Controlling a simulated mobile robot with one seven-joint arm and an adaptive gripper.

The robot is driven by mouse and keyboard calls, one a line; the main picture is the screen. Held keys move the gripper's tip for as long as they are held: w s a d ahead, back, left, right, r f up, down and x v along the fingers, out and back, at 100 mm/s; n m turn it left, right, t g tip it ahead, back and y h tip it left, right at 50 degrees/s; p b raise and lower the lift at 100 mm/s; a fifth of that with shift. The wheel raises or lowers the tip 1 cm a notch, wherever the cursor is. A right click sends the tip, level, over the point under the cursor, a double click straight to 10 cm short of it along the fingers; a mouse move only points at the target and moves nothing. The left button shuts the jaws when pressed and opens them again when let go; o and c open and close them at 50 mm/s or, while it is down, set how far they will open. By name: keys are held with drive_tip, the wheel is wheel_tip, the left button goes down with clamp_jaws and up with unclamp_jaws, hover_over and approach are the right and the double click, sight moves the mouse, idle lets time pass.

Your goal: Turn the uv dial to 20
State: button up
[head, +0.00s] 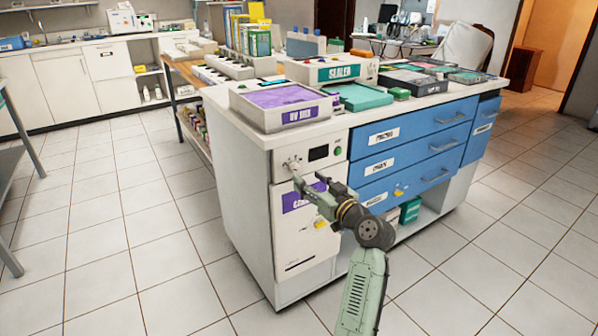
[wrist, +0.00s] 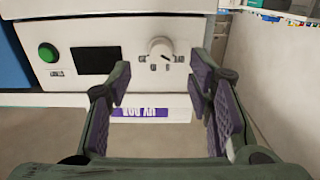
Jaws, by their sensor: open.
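The uv dial (wrist: 160,48) is a small white round knob on a pale control panel, with small dark marks around it. It also shows in the head view (head: 293,163), on the left of the panel. The marks are too small to read, and I cannot tell its setting. My gripper (head: 309,181) is open and empty in front of the panel, a little below the dial. In the wrist view, its two purple-padded fingers (wrist: 160,75) stand on either side of the dial's column, apart from it, and the dial shows between and beyond their tips.
A dark display (head: 318,153) and a green button (head: 337,151) sit beside the dial. Above is a tray with a purple UV label (head: 299,115); below is a door with a purple label (head: 291,202). Blue drawers (head: 399,161) stand to the right. The tiled floor (head: 130,230) at left is clear.

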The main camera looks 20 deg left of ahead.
sight(297, 171)
drive_tip(key=x, duration=0.6)
drive_tip(key=shift+s+p, duration=0.1)
drive_tip(key=shift+p, duration=0.25)
drive_tip(key=shift+c, duration=0.3)
clamp_jaws()
